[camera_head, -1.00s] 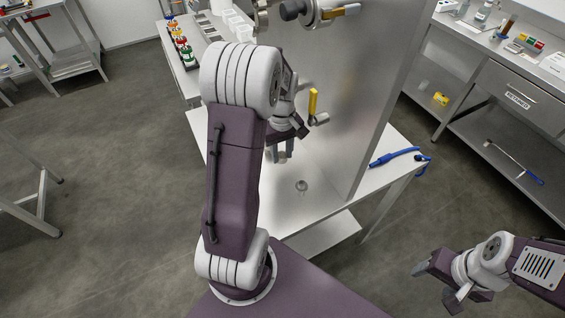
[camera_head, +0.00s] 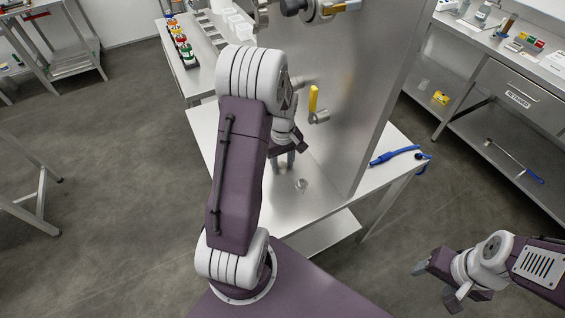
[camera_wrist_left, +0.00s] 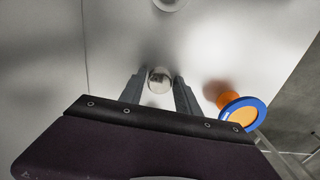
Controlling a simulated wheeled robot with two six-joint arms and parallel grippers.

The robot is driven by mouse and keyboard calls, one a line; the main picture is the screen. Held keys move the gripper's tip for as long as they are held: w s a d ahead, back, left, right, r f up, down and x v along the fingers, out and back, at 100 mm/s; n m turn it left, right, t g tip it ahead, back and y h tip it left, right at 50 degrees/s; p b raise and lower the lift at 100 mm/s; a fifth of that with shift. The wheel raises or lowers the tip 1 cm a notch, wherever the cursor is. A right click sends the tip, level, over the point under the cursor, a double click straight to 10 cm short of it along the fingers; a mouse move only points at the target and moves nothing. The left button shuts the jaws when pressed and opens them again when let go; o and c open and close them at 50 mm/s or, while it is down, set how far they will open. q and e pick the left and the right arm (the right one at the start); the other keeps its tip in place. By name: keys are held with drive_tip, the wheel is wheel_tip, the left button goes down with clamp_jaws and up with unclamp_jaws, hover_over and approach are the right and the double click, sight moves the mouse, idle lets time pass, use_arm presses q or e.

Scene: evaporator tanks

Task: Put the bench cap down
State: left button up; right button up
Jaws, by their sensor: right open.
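My left gripper (camera_head: 283,162) points down over the steel bench (camera_head: 325,180), beside the upright steel panel. In the head view the arm and fingers mostly hide this piece. A small round metal fitting (camera_head: 301,185) sits on the bench top, just right of and nearer than the fingers. My right gripper (camera_head: 437,282) is open and empty at the lower right, over the floor.
An orange piece with a blue rim (camera_wrist_left: 242,112) stands right of the fingers in the wrist view. The steel panel (camera_head: 355,90) carries a yellow-handled valve (camera_head: 314,103) close to my left gripper.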

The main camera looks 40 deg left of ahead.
sight(283, 165)
use_arm(q)
drive_tip(key=shift+o, duration=0.5)
drive_tip(key=shift+r, duration=0.1)
drive_tip(key=shift+r, duration=0.4)
wheel_tip(283, 165, up, 11)
drive_tip(key=p, duration=0.1)
drive_tip(key=shift+r, duration=0.2)
